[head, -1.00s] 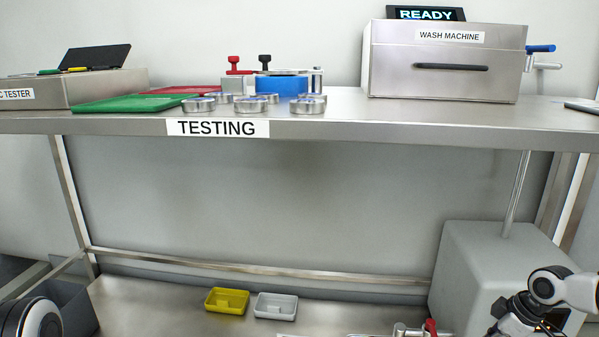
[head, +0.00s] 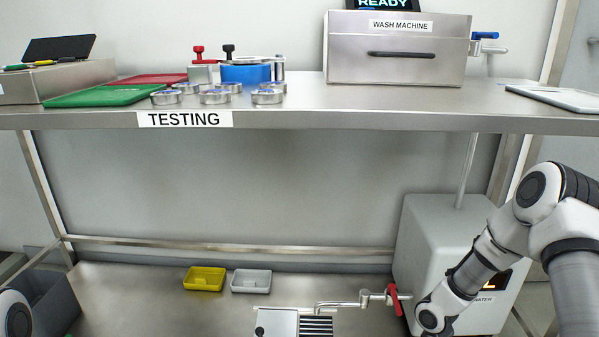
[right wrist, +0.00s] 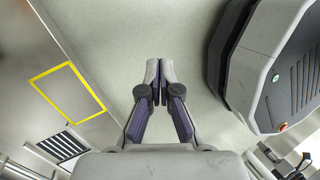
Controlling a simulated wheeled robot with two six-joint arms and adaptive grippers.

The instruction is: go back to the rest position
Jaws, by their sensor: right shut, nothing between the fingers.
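My right gripper (right wrist: 159,82) is shut and empty in the right wrist view, with its two fingertips together over the pale floor (right wrist: 195,35). In the head view my right arm comes in at the right, bent, its lower part in front of the grey water unit (head: 425,235). Its gripper is hidden or below the frame there. Only a rounded part of my left arm shows at the lower left corner. My left gripper is out of view.
A steel shelf (head: 300,120) holds the wash machine (head: 395,60), green tray (head: 100,96) and several round metal parts. Below, a yellow dish (head: 204,279), a white dish (head: 251,281) and a red-handled tap (head: 393,299) stand on the lower counter. A yellow-outlined steel surface (right wrist: 75,95) is left of my right gripper.

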